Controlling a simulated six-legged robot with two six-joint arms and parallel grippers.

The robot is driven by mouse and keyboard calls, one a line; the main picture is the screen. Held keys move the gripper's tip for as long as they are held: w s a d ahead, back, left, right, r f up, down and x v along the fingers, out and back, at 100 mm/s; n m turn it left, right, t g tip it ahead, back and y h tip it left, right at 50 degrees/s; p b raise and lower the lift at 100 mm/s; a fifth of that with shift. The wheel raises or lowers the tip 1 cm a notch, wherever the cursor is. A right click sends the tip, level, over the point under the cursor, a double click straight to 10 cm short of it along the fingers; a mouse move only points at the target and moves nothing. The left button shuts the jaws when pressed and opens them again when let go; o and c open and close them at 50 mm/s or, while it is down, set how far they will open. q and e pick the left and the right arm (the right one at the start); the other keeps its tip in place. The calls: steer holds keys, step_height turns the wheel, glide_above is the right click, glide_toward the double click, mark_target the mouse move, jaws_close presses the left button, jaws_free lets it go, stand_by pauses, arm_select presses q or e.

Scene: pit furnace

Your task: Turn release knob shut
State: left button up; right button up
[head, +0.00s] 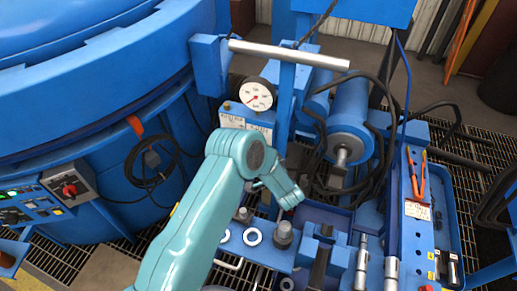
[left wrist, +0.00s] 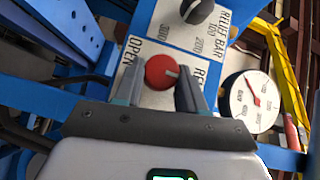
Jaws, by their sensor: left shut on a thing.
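My left gripper (left wrist: 157,86) is shut on the knob, with one finger on each side. In the head view the knob and my left gripper's fingers are hidden, and only my teal arm shows. My right gripper is in neither view.
A black relief knob (left wrist: 197,9) with a numbered scale is above the red knob. A round pressure gauge (left wrist: 252,103) is close on the right and also shows in the head view (head: 256,95). A blue cylinder (head: 349,118) and a tool-filled bench stand at the right.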

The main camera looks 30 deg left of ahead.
arm_select(q)
steer(key=o, duration=1.1)
steer(key=shift+c, duration=0.2)
steer(key=b+v, duration=0.1)
steer(key=v, duration=1.5)
steer(key=shift+d, duration=0.2)
steer(key=shift+r, duration=0.15)
steer(key=shift+s, duration=0.1)
